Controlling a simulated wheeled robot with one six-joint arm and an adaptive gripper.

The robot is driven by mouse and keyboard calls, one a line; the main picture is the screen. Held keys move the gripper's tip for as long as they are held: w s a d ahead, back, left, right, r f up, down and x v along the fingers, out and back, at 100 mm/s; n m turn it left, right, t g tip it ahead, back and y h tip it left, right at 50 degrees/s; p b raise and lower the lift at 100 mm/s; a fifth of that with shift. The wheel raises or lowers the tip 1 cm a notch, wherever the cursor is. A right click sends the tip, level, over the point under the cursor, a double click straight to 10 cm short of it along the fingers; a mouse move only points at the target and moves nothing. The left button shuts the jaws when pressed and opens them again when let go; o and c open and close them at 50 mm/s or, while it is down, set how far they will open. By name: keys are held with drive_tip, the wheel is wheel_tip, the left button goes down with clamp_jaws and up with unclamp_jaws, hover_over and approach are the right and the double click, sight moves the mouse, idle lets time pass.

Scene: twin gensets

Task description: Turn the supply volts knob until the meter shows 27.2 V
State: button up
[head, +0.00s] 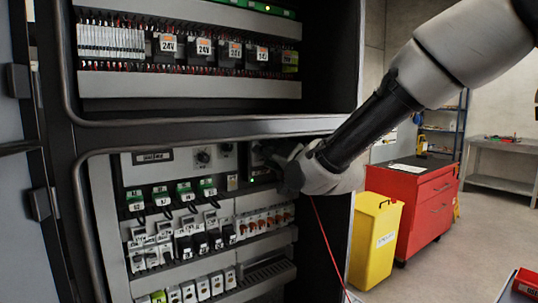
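A dark meter-like display (152,157) sits at the upper left of the lower cabinet panel. Its digits are too small to read. A round dark knob (203,157) is to the right of it, and a smaller knob-like control (226,148) is just beyond. Their labels cannot be read, so I cannot tell which is the supply volts knob. My gripper (272,165) reaches in from the right, at the panel's upper right, to the right of both controls. The gripper and wrist hide the panel behind them. Its fingers are dark and unclear, and contact cannot be told.
Rows of breakers and terminals (205,245) fill the panel below. A metal frame bar (210,132) crosses above the panel, with labelled 24V modules (204,47) higher up. A red wire (325,240) hangs below my wrist. A yellow bin (376,240) and red tool cabinet (412,205) stand right.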

drive_tip(key=v, duration=1.2)
